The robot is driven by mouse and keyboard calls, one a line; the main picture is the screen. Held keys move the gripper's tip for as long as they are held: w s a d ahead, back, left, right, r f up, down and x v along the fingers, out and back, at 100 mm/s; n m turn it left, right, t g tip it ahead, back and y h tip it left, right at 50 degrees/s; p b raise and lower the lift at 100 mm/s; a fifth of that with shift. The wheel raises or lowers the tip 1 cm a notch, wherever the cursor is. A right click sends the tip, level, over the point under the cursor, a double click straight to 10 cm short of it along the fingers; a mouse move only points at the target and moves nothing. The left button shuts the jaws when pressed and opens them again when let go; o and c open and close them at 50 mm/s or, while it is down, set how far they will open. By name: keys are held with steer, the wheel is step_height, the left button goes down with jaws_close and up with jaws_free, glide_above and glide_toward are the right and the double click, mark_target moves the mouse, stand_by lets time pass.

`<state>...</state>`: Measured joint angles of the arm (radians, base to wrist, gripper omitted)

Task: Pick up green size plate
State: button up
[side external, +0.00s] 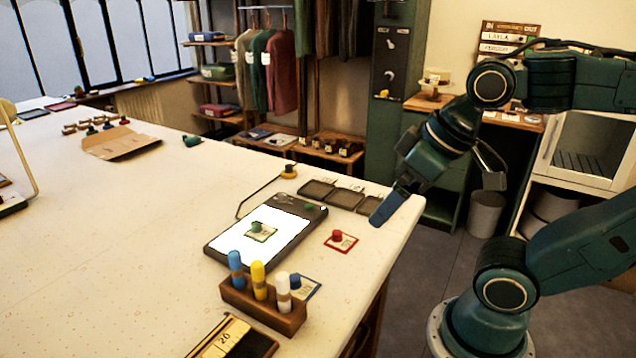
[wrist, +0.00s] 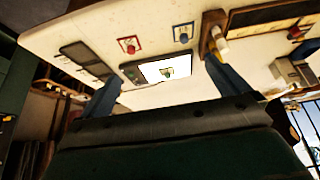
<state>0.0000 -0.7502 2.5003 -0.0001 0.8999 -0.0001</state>
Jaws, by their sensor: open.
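The green size plate (side external: 264,236) is a small pale card with a green knob on top. It lies on the white lit face of a dark light pad (side external: 222,254). In the wrist view the plate (wrist: 168,72) shows small on the bright pad (wrist: 150,77), between my fingers in the picture but well away from them. My gripper (side external: 384,214) is open and empty, above the table's right edge, to the right of the pad. The gripper's two blue fingers (wrist: 161,72) stand wide apart in the wrist view.
A red plate (side external: 345,246) and a blue plate (side external: 309,290) lie right of and in front of the pad. A wooden rack (side external: 241,298) holds blue, yellow and white tubes.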

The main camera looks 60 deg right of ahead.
steer(key=c, duration=1.1)
steer(key=shift+w+r, duration=0.1)
steer(key=w+r+n+g, duration=0.35)
steer(key=w+n, duration=0.55)
steer(key=w, duration=0.6)
steer(key=n+g, duration=0.2)
steer(key=n, duration=0.7)
glide_above(256, 222)
step_height(256, 222, down, 6)
steer(key=shift+a+f, duration=0.1)
steer(key=shift+f, duration=0.05)
steer(key=shift+f, duration=0.15)
steer(key=shift+f, duration=4.15)
